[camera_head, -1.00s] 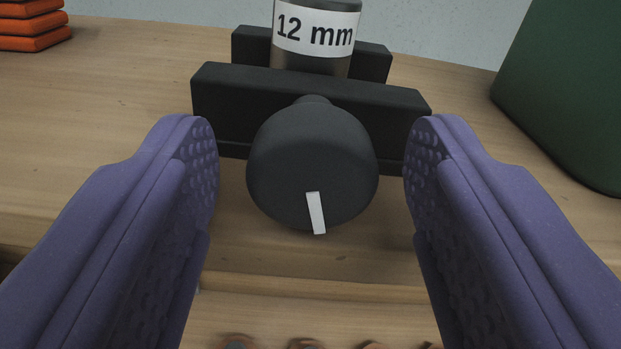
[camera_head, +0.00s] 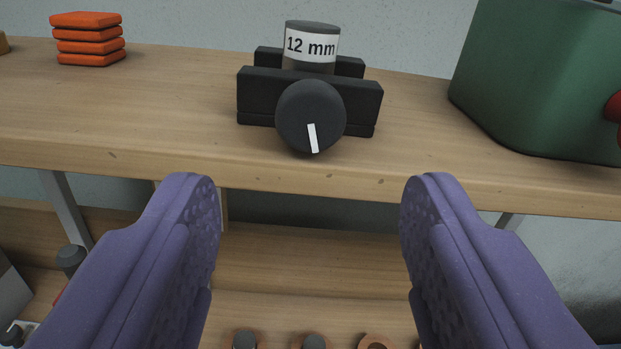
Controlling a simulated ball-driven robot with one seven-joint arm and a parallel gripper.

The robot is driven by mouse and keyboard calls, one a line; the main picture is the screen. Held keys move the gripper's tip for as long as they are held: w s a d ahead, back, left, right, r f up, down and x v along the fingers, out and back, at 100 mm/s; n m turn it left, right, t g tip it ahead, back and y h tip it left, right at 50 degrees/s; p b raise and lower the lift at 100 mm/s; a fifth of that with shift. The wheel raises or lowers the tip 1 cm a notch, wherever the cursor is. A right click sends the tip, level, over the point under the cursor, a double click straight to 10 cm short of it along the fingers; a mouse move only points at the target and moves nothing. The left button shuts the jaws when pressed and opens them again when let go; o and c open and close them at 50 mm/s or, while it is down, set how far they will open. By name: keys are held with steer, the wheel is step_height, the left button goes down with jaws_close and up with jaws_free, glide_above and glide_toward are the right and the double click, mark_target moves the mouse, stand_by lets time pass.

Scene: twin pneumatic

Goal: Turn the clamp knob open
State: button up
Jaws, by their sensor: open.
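The clamp knob (camera_head: 294,118) is a dark round knob with a white line mark near its lower edge, pointing down and slightly right. It sits on the front of a black clamp (camera_head: 256,92) on the wooden shelf. A grey cylinder with a white "12 mm" label (camera_head: 312,46) stands upright in the clamp. My gripper (camera_head: 310,195) has two purple fingers spread wide, with nothing between them. It is apart from the knob, which shows above and beyond the fingertips.
Orange stacked blocks (camera_head: 88,38) are at the shelf's back left. A green container (camera_head: 520,85) with a red part stands at the right. The shelf's front edge (camera_head: 300,182) runs across the middle. Several orange-brown round pieces (camera_head: 376,342) lie on a lower surface.

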mark_target(311, 117)
steer(key=shift+m, duration=0.7)
steer(key=w+b, duration=0.2)
steer(key=b, duration=0.4)
steer(key=w+b, duration=0.3)
steer(key=b, duration=0.3)
steer(key=w+b, duration=0.2)
steer(key=b, duration=0.3)
steer(key=shift+w+r+b, duration=0.15)
steer(key=shift+r+b, duration=0.15)
steer(key=shift+b, duration=0.1)
